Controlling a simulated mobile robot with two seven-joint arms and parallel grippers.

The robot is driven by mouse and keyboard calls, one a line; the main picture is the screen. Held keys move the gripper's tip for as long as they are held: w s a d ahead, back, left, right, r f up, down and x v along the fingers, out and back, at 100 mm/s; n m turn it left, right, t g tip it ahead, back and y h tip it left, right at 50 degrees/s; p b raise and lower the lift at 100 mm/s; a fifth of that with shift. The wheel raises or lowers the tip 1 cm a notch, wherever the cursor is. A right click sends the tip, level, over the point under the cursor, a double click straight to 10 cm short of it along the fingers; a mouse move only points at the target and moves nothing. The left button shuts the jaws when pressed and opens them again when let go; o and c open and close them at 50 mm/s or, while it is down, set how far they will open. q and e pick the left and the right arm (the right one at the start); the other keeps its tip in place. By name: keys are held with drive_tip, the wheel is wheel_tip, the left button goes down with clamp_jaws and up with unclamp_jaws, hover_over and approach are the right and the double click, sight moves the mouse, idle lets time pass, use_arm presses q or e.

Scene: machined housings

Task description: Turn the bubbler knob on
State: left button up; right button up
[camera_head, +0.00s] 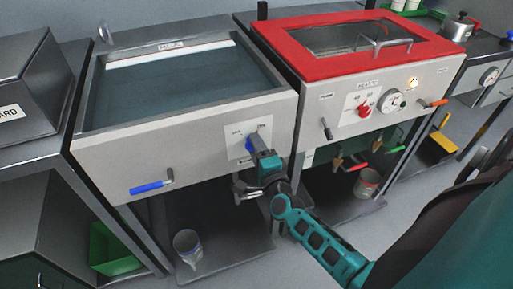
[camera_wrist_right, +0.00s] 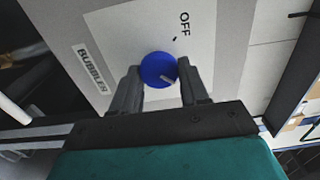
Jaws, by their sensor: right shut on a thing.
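The bubbler knob (camera_wrist_right: 158,69) is round and blue, with a pale pointer mark, on a light label plate (camera_wrist_right: 205,50) reading BUBBLER and OFF in the right wrist view. In the head view the knob (camera_head: 249,145) shows partly behind my gripper, on the front panel of the left tank (camera_head: 110,178). My right gripper (camera_wrist_right: 160,75) has its two fingers on either side of the knob, shut on it. The knob's pale mark points toward the lower right in the wrist view, away from OFF. My left gripper is not in view.
A blue-handled valve (camera_head: 152,186) sticks out at the tank's lower left. A red-lidded heated unit (camera_head: 360,45) with dials and levers stands to the right.

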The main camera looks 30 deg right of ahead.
drive_tip(key=o, duration=1)
drive_tip(key=v, duration=1.3)
drive_tip(key=shift+w, duration=0.1)
drive_tip(key=s+a+f+n+g+y, duration=0.1)
drive_tip(key=a+f+n+g+y, duration=0.1)
drive_tip(key=n, duration=0.5)
drive_tip(key=s+a+f+n+g+y+p, duration=0.1)
drive_tip(key=a+n, duration=0.3)
drive_tip(key=n, duration=0.4)
drive_tip(key=s+a+f+n+g+y, duration=0.2)
drive_tip(key=a+n+g+y, duration=0.1)
drive_tip(key=n, duration=0.5)
drive_tip(key=shift+s+a+f+g+p, duration=0.3)
drive_tip(key=shift+a+f+g+p, duration=0.05)
drive_tip(key=shift+a+f+g, duration=0.05)
